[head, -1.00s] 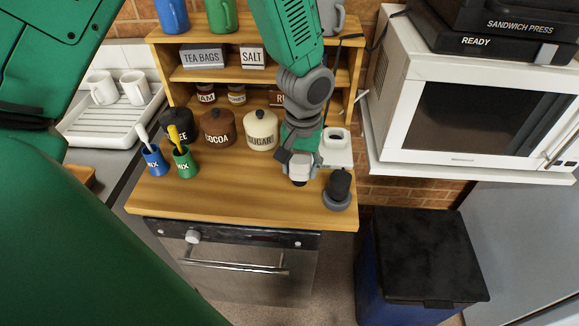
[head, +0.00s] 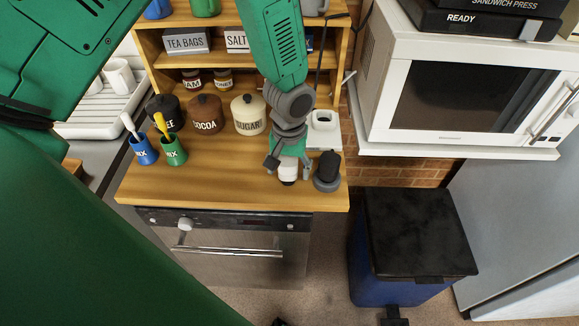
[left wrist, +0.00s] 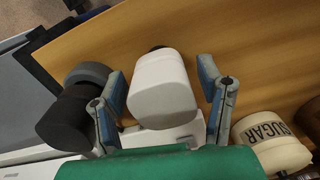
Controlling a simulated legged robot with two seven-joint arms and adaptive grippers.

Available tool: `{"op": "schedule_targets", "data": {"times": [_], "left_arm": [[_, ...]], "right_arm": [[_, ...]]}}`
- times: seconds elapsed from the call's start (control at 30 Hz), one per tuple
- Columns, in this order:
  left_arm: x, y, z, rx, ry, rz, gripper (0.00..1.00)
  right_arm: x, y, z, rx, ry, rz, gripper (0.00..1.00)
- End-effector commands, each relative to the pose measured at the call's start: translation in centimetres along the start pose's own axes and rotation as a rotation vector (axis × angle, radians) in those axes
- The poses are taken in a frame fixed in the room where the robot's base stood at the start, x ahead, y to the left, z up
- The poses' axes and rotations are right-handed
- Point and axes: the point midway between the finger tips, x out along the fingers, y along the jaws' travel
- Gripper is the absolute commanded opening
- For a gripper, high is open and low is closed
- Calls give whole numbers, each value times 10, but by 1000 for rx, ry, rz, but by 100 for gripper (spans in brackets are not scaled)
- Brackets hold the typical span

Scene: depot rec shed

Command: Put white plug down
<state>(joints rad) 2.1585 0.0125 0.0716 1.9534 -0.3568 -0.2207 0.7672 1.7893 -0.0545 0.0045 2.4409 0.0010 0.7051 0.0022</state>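The white plug (head: 288,173) is at the front right part of the wooden counter (head: 220,190). My left gripper (head: 288,172) is over it, pointing down, with its two fingers spread on either side. In the left wrist view, the white plug (left wrist: 160,88) sits between the fingers (left wrist: 162,90), with narrow gaps beside it. Whether its underside rests fully on the wood is hard to see.
A black cylinder on a grey base (head: 327,172) stands close to the right of the gripper. A white holder (head: 323,128) is behind. The sugar jar (head: 249,115), cocoa jar (head: 206,114) and two cups stand to the left. The front middle counter is clear.

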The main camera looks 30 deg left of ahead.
Motion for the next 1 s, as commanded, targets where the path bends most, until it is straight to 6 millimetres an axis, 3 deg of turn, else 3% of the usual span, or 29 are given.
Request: {"op": "schedule_targets", "data": {"times": [0.37,0.8,1.0], "left_arm": [[-9,0,-1,0,3,2,61],[-96,0,-1,0,4,3,61],[-118,0,-1,0,1,1,61]], "right_arm": [[-1,0,0,0,0,0,40],[4,0,0,0,0,0,40],[4,0,0,0,0,0,40]]}}
